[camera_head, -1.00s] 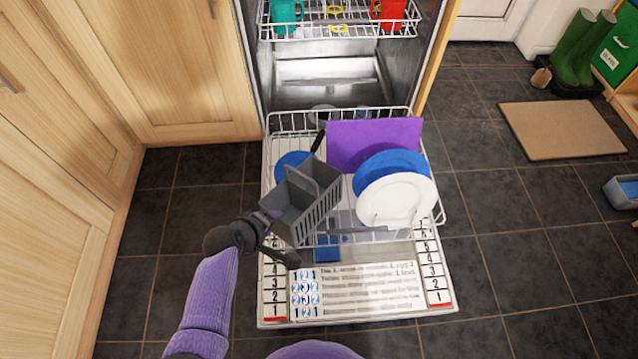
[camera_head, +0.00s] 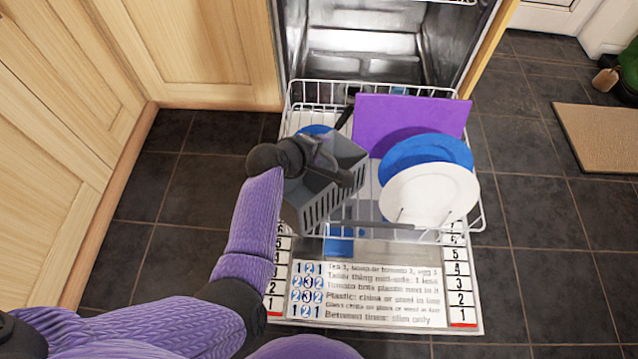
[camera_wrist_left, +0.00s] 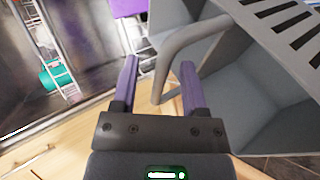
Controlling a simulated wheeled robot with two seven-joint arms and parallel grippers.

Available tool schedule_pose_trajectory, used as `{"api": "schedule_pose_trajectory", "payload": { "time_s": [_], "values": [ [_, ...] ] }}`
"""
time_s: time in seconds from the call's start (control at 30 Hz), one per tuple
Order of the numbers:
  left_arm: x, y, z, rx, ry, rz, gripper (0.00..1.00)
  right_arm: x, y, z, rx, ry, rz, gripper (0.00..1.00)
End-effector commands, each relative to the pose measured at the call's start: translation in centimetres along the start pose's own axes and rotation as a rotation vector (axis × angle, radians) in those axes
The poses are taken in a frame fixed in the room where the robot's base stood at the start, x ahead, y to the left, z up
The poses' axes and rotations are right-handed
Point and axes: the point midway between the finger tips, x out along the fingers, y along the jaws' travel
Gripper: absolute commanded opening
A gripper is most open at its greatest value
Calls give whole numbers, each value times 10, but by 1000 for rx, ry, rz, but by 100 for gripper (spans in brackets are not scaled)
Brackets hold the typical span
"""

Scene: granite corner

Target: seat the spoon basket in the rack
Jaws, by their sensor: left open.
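The grey spoon basket (camera_head: 318,205) sits at the front left of the lower dishwasher rack (camera_head: 478,222), in the head view. It looks tilted, and I cannot tell whether it is seated. My left gripper (camera_head: 328,160) is over the basket, by its handle. In the left wrist view the basket (camera_wrist_left: 285,75) fills the right side, and its looped handle (camera_wrist_left: 180,50) reaches down between the two purple fingers. The left gripper (camera_wrist_left: 158,75) is open, with the handle between or just in front of its fingers. My right gripper is not in view.
A purple board (camera_head: 410,118), a blue plate (camera_head: 428,150) and a white plate (camera_head: 430,193) stand in the rack to the right of the basket. The open door (camera_head: 370,310) lies below. Wooden cabinets (camera_head: 190,50) are at the left.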

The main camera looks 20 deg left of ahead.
Motion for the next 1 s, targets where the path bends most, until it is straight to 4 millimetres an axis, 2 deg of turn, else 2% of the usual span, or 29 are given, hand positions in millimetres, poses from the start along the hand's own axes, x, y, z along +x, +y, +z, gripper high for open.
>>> {"api": "schedule_pose_trajectory", "payload": {
  "time_s": [0.23,0.4,0.5,1.0],
  "values": [
    [0,0,0,1,0,0,54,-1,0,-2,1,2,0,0],
    [0,0,0,1,0,0,18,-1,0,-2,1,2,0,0],
    [0,0,0,1,0,0,0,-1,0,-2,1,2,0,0],
    [0,0,0,1,0,-1,0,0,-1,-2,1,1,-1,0]
  ]
}}
